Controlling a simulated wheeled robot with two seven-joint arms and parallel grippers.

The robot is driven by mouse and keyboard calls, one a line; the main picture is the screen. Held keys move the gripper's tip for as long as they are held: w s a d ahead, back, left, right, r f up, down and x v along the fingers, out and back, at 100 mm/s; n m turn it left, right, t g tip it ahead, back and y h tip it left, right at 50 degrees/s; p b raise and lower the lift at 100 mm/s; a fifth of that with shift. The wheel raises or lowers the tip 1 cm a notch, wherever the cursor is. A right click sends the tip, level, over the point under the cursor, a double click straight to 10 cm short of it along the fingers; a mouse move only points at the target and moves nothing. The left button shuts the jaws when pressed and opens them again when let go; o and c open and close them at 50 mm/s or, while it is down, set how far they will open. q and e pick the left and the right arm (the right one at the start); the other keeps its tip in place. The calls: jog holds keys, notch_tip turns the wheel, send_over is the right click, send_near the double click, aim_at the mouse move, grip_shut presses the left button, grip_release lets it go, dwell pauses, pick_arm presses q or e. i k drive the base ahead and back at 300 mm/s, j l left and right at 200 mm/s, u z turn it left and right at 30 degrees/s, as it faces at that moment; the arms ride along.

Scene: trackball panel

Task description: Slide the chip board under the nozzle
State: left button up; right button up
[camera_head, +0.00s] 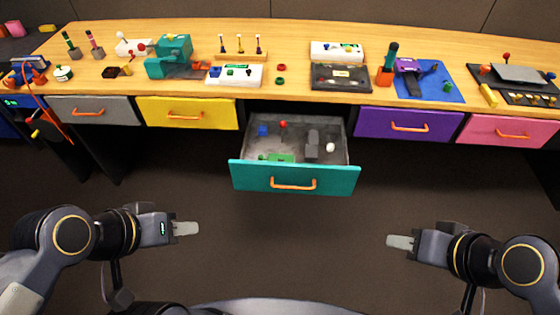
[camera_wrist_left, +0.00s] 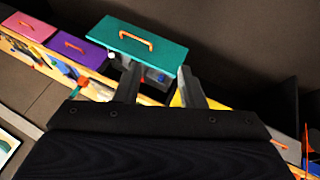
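A teal machine (camera_head: 170,56) stands at the left of the tabletop; it may carry the nozzle, but no nozzle tip can be made out. A flat dark board with orange parts (camera_head: 192,71) lies at its right foot. A small green board (camera_head: 281,158) lies in the open teal drawer (camera_head: 294,178); I cannot tell which of these is the chip board. My left gripper (camera_head: 192,229) is empty, in front of and below the desk, its fingers apart in the left wrist view (camera_wrist_left: 158,82). My right gripper (camera_head: 393,242) is at the right, also away from everything; its finger gap is hidden.
The pulled-out drawer juts toward me between my grippers, holding several small items. Yellow (camera_head: 188,112), grey (camera_head: 95,109), purple (camera_head: 409,124) and pink (camera_head: 505,130) drawers are shut. White panels (camera_head: 236,76) and tools crowd the tabletop. The floor before the desk is clear.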

aim_at(272, 156)
jog(key=i+z, duration=0.25)
jog(key=i, duration=0.25)
jog(key=i+j+z, duration=0.2)
jog(key=i, duration=0.3)
